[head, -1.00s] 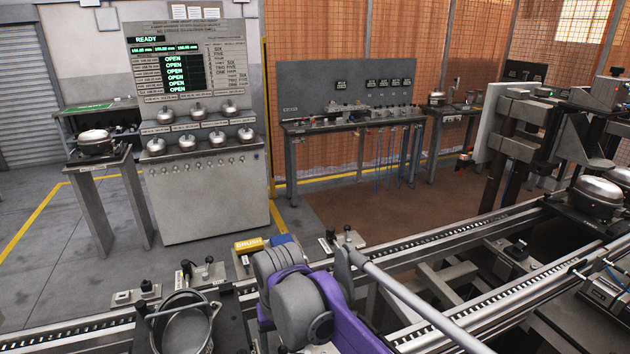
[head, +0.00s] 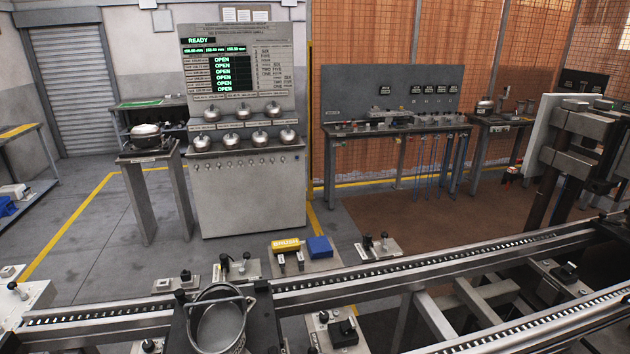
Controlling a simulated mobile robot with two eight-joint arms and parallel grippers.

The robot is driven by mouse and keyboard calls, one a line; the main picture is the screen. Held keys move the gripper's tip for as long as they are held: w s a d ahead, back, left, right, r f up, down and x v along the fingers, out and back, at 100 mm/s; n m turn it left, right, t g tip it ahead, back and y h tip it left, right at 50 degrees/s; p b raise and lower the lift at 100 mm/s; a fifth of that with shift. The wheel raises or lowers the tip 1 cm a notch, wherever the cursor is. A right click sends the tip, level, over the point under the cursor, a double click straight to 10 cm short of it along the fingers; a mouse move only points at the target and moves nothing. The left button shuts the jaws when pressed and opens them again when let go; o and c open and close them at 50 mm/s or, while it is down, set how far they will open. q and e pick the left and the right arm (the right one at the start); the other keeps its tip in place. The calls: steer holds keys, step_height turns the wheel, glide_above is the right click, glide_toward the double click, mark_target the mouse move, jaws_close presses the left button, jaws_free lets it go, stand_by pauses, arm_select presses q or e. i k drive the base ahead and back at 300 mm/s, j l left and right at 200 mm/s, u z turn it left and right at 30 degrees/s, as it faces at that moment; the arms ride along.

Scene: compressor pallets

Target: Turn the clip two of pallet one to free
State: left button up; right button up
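A dark pallet (head: 176,335) sits on the conveyor at the bottom, left of centre, partly cut off by the lower edge. An open round metal housing (head: 220,322) with a raised bar across its rim stands on it. Small dark parts show at the pallet's corners, such as one at the back left (head: 181,297). I cannot tell which of them is clip two, or how any clip is turned. No pallet number is readable. Neither of my grippers is in view.
The conveyor rail (head: 400,272) crosses from lower left to right. Behind stand a grey test panel (head: 250,195) reading READY and a workbench (head: 395,130). Grey floor lies at left.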

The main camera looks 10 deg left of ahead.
mark_target(179, 294)
steer(key=k+u, duration=0.15)
steer(key=u, duration=1.05)
